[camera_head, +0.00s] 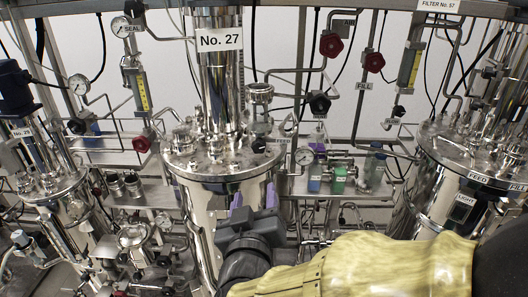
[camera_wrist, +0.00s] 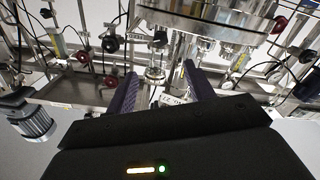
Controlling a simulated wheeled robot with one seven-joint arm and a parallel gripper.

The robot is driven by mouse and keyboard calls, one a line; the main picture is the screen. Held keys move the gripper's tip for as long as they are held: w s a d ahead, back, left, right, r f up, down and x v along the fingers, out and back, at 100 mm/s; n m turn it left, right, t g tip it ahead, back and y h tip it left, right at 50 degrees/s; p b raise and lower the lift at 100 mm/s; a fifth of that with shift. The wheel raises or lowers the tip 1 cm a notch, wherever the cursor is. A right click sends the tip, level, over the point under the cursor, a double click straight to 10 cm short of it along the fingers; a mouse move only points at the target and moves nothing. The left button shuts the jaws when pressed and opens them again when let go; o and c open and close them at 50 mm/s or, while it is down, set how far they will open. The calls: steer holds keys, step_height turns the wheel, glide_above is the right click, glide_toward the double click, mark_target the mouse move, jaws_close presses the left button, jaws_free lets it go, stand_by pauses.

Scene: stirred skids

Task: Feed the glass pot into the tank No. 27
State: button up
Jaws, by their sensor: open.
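Tank No. 27 (camera_head: 225,215) is the shiny steel vessel in the middle of the head view, with its number plate (camera_head: 219,39) on the column above its lid. A clear pot-like glass (camera_head: 373,172) stands on the shelf right of the tank; I cannot be sure it is the glass pot. A glass cylinder with a metal top (camera_head: 260,98) stands on the lid by the FEED label (camera_head: 285,120). My gripper (camera_head: 254,194) is open, in front of the tank's right side, purple fingers upward. In the wrist view its fingers (camera_wrist: 160,78) are apart, with nothing visibly held between them.
Green (camera_head: 338,180) and blue (camera_head: 314,178) bottles stand on the shelf (camera_head: 300,191). Tank No. 29 (camera_head: 55,185) is at left and another steel tank (camera_head: 440,180) at right. Pipes, hoses, gauges and red-knobbed valves (camera_head: 331,45) crowd the space around the lids.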

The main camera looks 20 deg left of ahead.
mark_target(259, 150)
steer(key=shift+w, duration=0.1)
steer(key=p+x, duration=0.3)
steer(key=x, duration=1.3)
steer(key=shift+w+a, duration=0.2)
steer(key=shift+w, duration=0.05)
steer(key=shift+w+a, duration=0.15)
steer(key=shift+w, duration=0.15)
steer(key=shift+c, duration=0.2)
steer(key=c, duration=0.9)
